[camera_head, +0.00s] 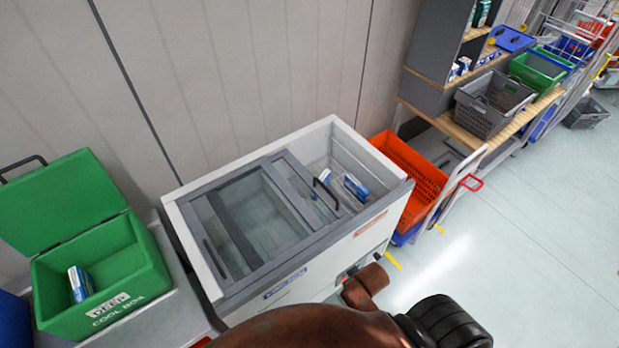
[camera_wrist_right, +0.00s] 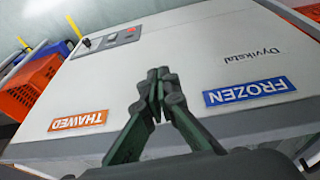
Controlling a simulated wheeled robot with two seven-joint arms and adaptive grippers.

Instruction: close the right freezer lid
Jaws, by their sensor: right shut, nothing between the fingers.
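The chest freezer (camera_head: 285,268) stands against the wall in the head view, a pale box with dark-framed sliding glass lids. The right freezer lid (camera_head: 302,192) is slid leftward and partly overlaps the left lid (camera_head: 238,228). The right end of the freezer is uncovered. A dark handle (camera_head: 326,194) stands near the right lid's right edge. My right gripper (camera_wrist_right: 158,82) is shut and empty in the wrist view, before the freezer's front with its FROZEN label (camera_wrist_right: 249,92) and THAWED label (camera_wrist_right: 78,121). I cannot tell whether it touches the front. My left gripper is out of view.
Blue-and-white boxes (camera_head: 356,188) lie inside the uncovered end. A green cool box (camera_head: 130,270) with raised lid stands left of the freezer. An orange crate (camera_head: 412,172) is close at its right. Shelving stands further right; open floor (camera_head: 520,230) lies at the front right.

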